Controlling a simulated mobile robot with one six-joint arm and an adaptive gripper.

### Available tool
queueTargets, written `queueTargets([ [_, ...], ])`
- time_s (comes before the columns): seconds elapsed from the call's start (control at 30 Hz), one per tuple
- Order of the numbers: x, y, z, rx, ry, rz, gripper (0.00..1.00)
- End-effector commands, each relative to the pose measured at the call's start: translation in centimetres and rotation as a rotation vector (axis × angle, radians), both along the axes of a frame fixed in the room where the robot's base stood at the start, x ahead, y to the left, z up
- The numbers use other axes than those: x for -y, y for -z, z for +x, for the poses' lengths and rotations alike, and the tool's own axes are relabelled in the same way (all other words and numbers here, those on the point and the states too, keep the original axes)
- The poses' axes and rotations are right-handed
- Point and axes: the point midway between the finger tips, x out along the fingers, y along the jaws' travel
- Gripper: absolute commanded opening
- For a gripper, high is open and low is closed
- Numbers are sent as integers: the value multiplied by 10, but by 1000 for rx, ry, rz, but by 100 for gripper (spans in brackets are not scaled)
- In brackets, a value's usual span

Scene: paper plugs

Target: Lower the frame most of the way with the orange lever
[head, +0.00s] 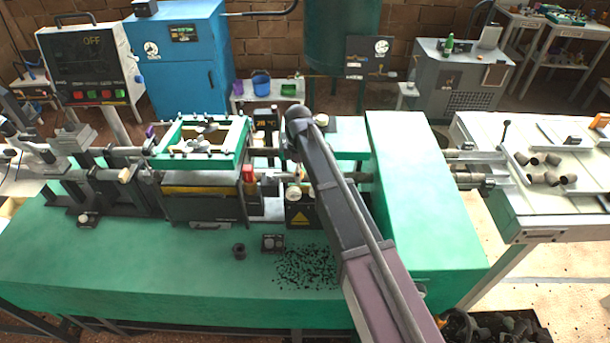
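The green square frame (243,147) is raised above the dark machine body on the left half of the green bench. Small clamps and pale pieces show inside it. A short red-orange upright piece (248,173) stands just below the frame's right front corner. I cannot tell if it is the orange lever. My arm reaches in from the lower right, and its raised joint is right of the frame. My gripper is not clearly made out behind and below that joint, so its fingers and any contact cannot be told.
The green bench (130,265) has a clear front left area, with dark crumbs (307,268) near the middle. A large green housing (415,190) stands right of my arm. A control panel (90,60) reading OFF stands at the back left. Pale-topped table (560,215) at right holds several plugs.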

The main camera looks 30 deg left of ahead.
Motion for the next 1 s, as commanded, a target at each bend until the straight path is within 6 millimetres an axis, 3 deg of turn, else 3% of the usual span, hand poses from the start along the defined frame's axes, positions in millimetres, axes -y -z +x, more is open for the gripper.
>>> queueTargets([
  [0.5,0,0,-1,-3,0,1,81],
  [0.63,8,-1,0,1,23,0,81],
  [0.87,51,-3,9,19,160,-10,81],
  [1.0,96,-5,16,38,312,-21,81],
])
